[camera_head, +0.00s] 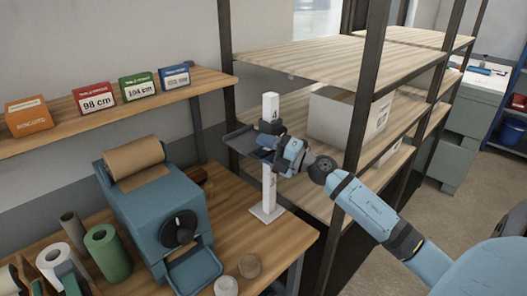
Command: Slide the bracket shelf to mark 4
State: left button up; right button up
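A white upright post (268,191) stands on a flat white foot near the right end of the wooden bench. The digit 4 shows near its top, just above my gripper. The bracket shelf (238,140), a dark grey plate, juts out to the left from the post, a little below the 4. My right gripper (271,138) is at the post, at the shelf's right end. Its fingers overlap the shelf and post, so I cannot tell whether they are closed on the shelf. Lower marks are hard to read. My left gripper is not in view.
A blue dispenser (150,215) with a brown paper roll stands left of the post. Labelled boxes (94,98) line the wall shelf (190,86). A wooden rack (330,60) holding a white box (340,118) stands close behind my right arm.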

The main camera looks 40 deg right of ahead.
jog(key=shift+a, duration=0.1)
dwell(0.5)
jog(key=shift+f, duration=0.1)
jog(key=shift+s+f, duration=0.15)
jog(key=shift+s, duration=0.15)
jog(key=b+v, duration=0.3)
jog(key=v, duration=0.8)
jog(key=shift+d+b, duration=0.3)
jog(key=shift+b, duration=0.05)
jog(key=shift+s, duration=0.1)
